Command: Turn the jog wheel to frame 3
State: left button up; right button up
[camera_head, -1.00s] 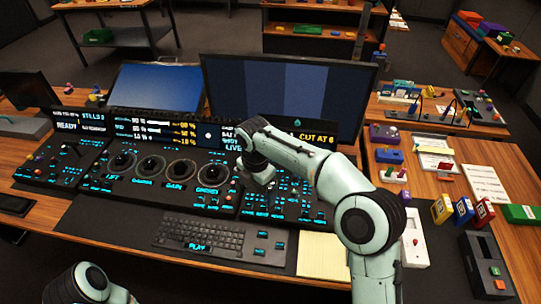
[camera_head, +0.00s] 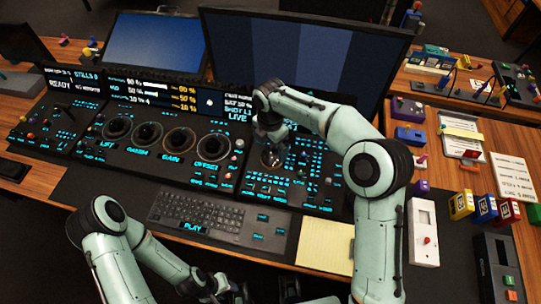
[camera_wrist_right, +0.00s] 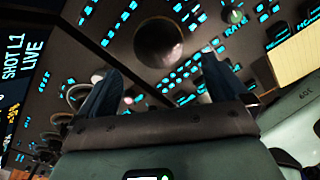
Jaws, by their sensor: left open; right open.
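The jog wheel appears to be the dark round dial (camera_head: 273,157) on the right part of the black console; it also shows in the right wrist view (camera_wrist_right: 158,42). My right gripper (camera_head: 270,138) is above this dial, partly hidden by its own wrist. In the right wrist view its two dark fingers (camera_wrist_right: 156,88) are spread with nothing between them, and the dial lies beyond the tips. My left gripper (camera_head: 238,289) is low at the bottom edge, in front of the console, and only partly visible. The status screen (camera_head: 238,108) reads "SHOT L1" and "LIVE"; the frame number is hidden.
Several dials (camera_head: 180,140) line the console left of my right gripper. A keyboard (camera_head: 196,212) and a yellow notepad (camera_head: 326,246) lie in front. A large monitor (camera_head: 310,62) stands behind. Small boxes and papers (camera_head: 512,177) cover the right desk.

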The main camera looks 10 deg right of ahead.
aim_at(270, 157)
notch_tip(270, 157, down, 6)
jog(key=shift+w+f, duration=0.1)
jog(key=shift+f, duration=0.15)
jog(key=c, duration=1)
